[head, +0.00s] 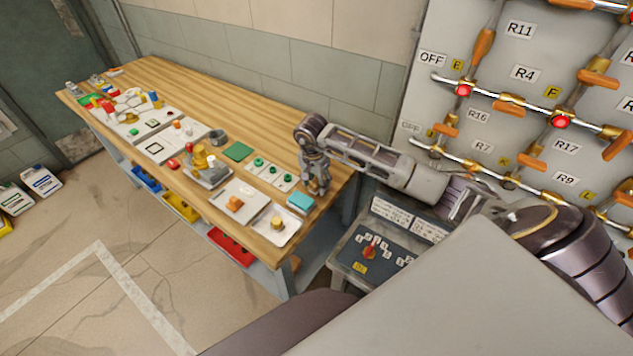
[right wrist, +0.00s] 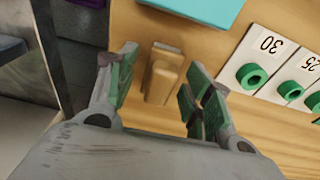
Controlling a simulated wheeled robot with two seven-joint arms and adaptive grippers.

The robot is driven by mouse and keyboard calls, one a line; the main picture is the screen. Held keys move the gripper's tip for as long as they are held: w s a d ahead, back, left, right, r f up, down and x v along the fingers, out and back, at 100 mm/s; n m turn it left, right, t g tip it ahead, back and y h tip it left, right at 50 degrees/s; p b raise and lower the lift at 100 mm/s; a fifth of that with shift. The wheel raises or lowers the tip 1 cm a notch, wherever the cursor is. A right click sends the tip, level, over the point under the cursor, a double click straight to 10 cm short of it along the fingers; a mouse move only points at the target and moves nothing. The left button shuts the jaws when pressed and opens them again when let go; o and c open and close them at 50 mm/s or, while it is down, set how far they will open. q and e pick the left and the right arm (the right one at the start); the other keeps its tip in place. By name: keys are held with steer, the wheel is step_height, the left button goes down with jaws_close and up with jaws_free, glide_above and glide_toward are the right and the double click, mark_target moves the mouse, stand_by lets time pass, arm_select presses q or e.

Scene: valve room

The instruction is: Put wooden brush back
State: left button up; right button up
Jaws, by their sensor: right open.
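A small wooden piece, which looks like the wooden brush (right wrist: 163,77), stands or lies on the wooden table in the right wrist view. My right gripper (head: 317,187) is low over the table's right end in the head view. Its jaws are open, with one green-padded finger on each side of the brush, apart from it. In the head view the brush is hidden by the gripper. My left gripper is not in view.
A teal block (head: 300,202) sits close by the gripper. White cards with green rings (head: 271,172) lie beside it, numbered 30 and 25 in the wrist view (right wrist: 271,67). A pipe panel (head: 492,137) stands right of the table.

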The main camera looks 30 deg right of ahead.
mark_target(314, 182)
step_height(314, 182, up, 12)
steer(key=a+b, duration=0.1)
steer(key=b, duration=0.1)
steer(key=shift+s+a, duration=0.15)
steer(key=shift+s, duration=0.15)
steer(key=shift+f, duration=0.1)
stand_by(1.3)
